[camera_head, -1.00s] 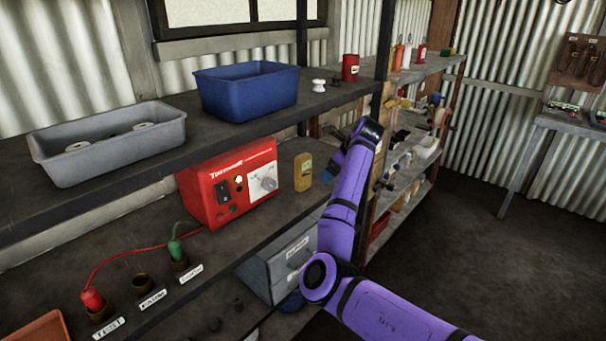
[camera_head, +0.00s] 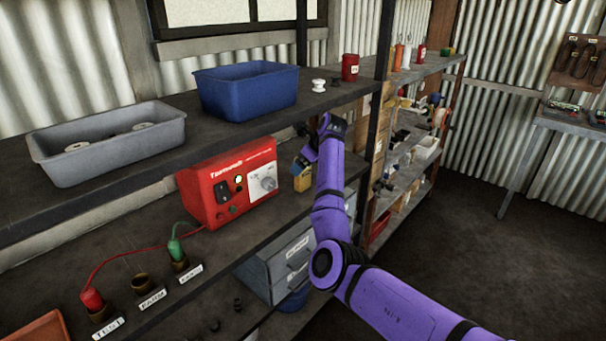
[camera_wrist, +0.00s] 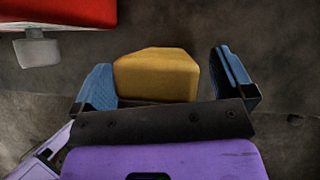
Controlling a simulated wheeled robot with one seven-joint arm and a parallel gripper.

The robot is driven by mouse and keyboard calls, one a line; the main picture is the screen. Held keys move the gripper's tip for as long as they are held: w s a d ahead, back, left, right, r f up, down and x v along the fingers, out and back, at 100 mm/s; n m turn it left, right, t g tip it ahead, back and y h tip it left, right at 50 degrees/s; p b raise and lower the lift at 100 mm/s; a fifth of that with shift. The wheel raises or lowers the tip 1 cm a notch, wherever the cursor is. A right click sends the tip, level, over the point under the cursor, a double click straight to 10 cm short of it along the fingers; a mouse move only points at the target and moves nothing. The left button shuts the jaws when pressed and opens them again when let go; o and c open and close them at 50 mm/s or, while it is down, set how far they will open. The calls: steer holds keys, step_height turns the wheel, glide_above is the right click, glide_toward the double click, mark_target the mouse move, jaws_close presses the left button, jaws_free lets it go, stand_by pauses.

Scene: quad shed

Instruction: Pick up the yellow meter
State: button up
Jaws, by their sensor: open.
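The yellow meter (camera_head: 302,180) stands on the lower shelf, just right of the red box, partly hidden by my gripper in the head view. In the wrist view the yellow meter (camera_wrist: 156,76) shows between my two blue fingers, nearer the left finger, with a wider gap to the right finger. My gripper (camera_wrist: 168,84) is open around it. Whether either finger touches the meter cannot be told. In the head view my gripper (camera_head: 302,161) is at the meter's upper part.
The red box (camera_head: 222,190) with a knob stands close left of the meter; its corner (camera_wrist: 75,12) shows in the wrist view. The upper shelf above holds a blue bin (camera_head: 248,92) and a grey tray (camera_head: 100,150). Grey drawers (camera_head: 285,262) sit below.

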steer(key=shift+a, duration=0.1)
steer(key=c, duration=1.1)
steer(key=shift+r, duration=0.15)
